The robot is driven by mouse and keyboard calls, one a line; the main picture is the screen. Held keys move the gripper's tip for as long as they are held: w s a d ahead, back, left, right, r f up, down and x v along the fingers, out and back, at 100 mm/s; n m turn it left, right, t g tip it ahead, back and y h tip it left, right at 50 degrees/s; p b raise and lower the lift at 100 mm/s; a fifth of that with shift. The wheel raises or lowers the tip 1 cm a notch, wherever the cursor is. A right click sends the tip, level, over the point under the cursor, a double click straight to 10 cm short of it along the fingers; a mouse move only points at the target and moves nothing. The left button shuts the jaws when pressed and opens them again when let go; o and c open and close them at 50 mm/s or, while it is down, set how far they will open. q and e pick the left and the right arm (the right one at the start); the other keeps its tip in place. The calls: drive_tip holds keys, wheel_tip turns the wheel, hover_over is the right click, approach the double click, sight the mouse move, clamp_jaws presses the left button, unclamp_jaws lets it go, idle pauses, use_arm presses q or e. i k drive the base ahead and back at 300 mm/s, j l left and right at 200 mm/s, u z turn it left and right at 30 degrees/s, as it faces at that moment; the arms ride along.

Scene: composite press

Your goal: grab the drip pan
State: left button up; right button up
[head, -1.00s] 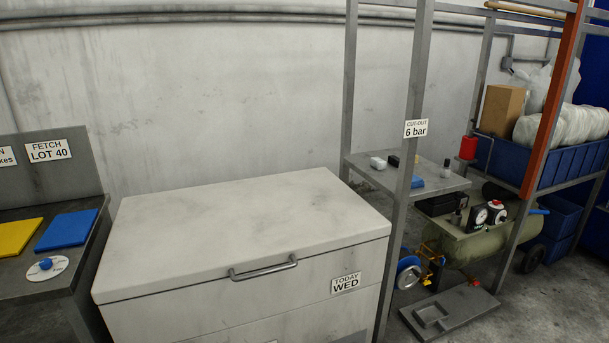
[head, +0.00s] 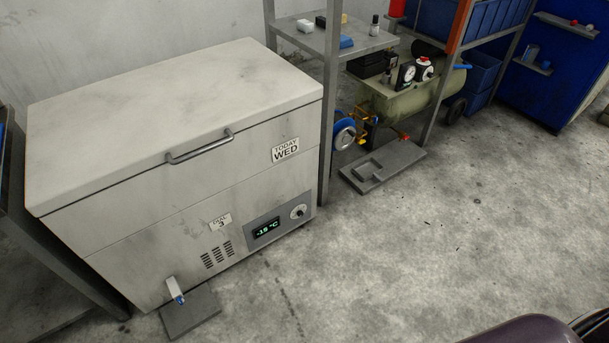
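Two flat grey pieces on the floor could be the drip pan, and I cannot tell which it is. One grey slab (head: 190,315) lies at the freezer's lower front, below a short spout (head: 175,291) with a blue end. The other is a grey tray (head: 400,157) with a raised-rim square recess, on the floor in front of the green compressor (head: 405,101). Neither of my grippers is in view.
The white chest freezer (head: 170,130) fills the left, its lid shut. A grey rack post (head: 328,120) stands between freezer and compressor. A blue hose reel (head: 344,134) is beside the post. Open concrete floor (head: 420,240) spreads across the middle and right.

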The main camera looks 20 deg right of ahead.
sight(368, 167)
drive_tip(key=i+l+z, duration=0.35)
drive_tip(key=i+l, duration=0.45)
